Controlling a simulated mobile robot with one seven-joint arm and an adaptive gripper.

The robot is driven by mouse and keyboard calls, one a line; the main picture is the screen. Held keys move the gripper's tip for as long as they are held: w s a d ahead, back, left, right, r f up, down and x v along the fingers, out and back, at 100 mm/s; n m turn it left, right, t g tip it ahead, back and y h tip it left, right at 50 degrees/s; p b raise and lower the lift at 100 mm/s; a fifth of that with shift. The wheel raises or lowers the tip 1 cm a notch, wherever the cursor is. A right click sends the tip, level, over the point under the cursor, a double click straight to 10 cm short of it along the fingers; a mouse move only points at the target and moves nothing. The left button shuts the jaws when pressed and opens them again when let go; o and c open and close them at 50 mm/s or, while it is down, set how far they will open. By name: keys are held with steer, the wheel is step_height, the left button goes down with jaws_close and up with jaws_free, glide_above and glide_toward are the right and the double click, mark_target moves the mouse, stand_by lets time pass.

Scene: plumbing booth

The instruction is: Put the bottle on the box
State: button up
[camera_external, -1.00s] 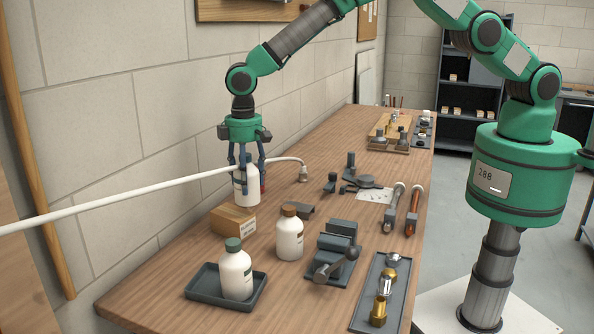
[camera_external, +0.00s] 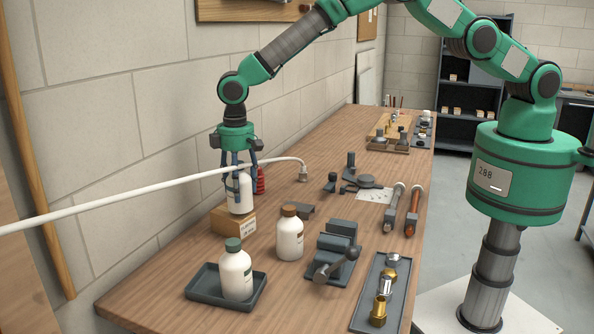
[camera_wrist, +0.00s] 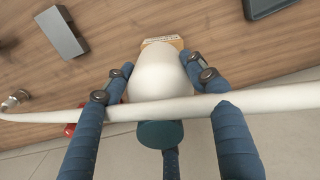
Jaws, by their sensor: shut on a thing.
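My gripper (camera_external: 240,182) is shut on a white bottle (camera_external: 241,196), which hangs upright between its dark blue fingers. The bottle's base is over or on the top of the wooden box (camera_external: 234,226); I cannot tell if they touch. In the wrist view the bottle's white body (camera_wrist: 162,75) and a teal cap (camera_wrist: 160,133) show, with a strip of the box (camera_wrist: 163,41) beyond. The bottle hides most of the box there.
A white hose (camera_external: 130,193) crosses close by the fingers and bottle. A brown-capped bottle (camera_external: 289,236) stands right of the box; a green-capped bottle (camera_external: 236,274) sits on a dark tray (camera_external: 203,290) in front. A vise (camera_external: 336,255) is farther right.

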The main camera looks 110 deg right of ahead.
steer(key=shift+f, duration=0.75)
steer(key=o, duration=1.7)
steer(key=shift+f, duration=0.15)
step_height(320, 180, up, 12)
steer(key=shift+f+b, duration=0.15)
steer(key=shift+b, duration=0.3)
steer(key=shift+r, duration=0.3)
